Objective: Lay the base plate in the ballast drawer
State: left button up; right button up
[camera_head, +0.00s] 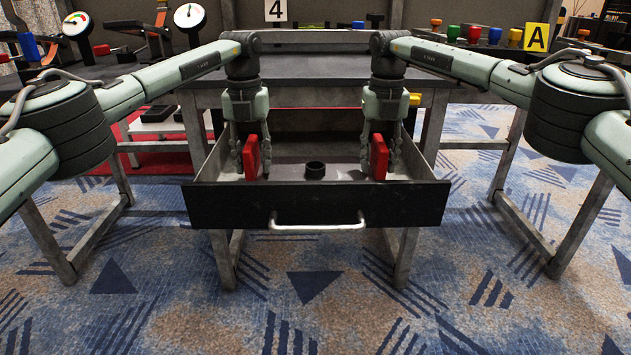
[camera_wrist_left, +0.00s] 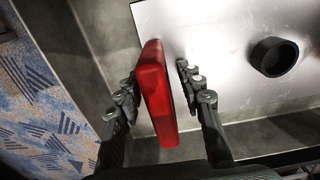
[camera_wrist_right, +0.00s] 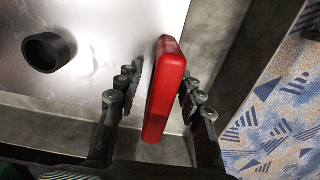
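The base plate (camera_head: 341,171) is a shiny pale metal sheet with a black ring (camera_head: 315,169) in its middle and a red grip at each end. It lies flat inside the open ballast drawer (camera_head: 210,205), within its walls; whether it rests fully on the floor is hard to tell. My left gripper (camera_wrist_left: 157,84) is open, its fingers on either side of the left red grip (camera_wrist_left: 158,95), with a gap on the plate side. My right gripper (camera_wrist_right: 158,83) is open around the right red grip (camera_wrist_right: 164,90), also with a gap on the plate side.
The drawer's front handle (camera_head: 317,222) faces me. A grey workbench (camera_head: 310,68) stands behind and over the drawer. Gauges (camera_head: 188,17), clamps and coloured knobs (camera_head: 474,33) stand on the benches at both sides. Patterned carpet lies in front.

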pick_arm(q)
notch_tip(320, 180, up, 12)
jog(key=shift+f, duration=0.1)
pick_arm(e)
jog(key=shift+r, duration=0.1)
notch_tip(320, 180, up, 11)
jog(key=shift+f, duration=0.1)
jog(key=shift+r, duration=0.5)
dwell(0.3)
